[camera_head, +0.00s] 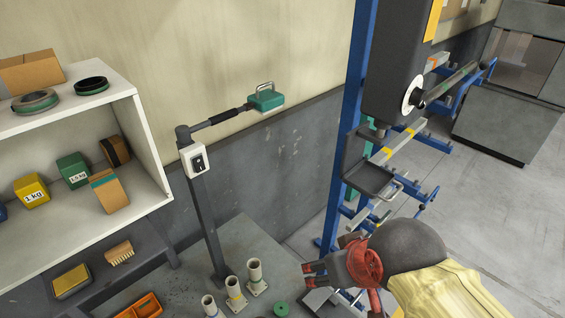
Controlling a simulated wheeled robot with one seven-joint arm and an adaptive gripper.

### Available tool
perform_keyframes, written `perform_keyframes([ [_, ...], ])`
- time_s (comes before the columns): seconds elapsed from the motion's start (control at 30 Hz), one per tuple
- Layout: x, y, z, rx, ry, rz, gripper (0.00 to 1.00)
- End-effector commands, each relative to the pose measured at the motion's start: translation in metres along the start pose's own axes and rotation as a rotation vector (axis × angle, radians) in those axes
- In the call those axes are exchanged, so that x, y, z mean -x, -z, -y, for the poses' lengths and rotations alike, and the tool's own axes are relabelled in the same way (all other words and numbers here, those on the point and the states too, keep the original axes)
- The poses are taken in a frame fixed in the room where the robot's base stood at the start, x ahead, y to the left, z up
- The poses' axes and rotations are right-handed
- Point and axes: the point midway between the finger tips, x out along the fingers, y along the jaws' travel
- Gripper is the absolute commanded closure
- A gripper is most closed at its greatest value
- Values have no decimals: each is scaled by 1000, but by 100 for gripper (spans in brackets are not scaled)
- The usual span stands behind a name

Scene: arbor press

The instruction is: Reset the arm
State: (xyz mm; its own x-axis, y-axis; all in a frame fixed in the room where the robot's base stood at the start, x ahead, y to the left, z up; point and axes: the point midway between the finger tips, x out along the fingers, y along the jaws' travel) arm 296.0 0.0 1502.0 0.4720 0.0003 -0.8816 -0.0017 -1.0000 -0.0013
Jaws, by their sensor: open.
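My gripper (312,274) is at the lower middle right, red and dark grey, with its fingers pointing left. It is open, with nothing seen between the fingers. My arm reaches in from the bottom right and hides part of the floor and the blue rack behind it. The arbor press (392,75) stands above and behind my gripper. It has a dark body, a white round hub and a dark lever (455,82) slanting up to the right. A dark tray (370,180) sits below the press body, above my gripper and apart from it.
Several upright posts (235,294) and a green disc (281,309) stand left of my gripper. A dark stand (205,225) carries a switch box (195,160) and a green block (266,98). A white shelf (150,140) holds boxes and weights.

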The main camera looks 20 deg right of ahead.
Motion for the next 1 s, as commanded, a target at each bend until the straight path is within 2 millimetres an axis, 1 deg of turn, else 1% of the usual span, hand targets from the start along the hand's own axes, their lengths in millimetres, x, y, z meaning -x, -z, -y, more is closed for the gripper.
perform_keyframes([
  [0.03, -9, -5, 0, 1, 0, 1, 40],
  [0.17, -29, -16, 0, 1, 0, 1, 40],
  [1.0, -189, -101, 0, 2, 0, 0, 40],
])
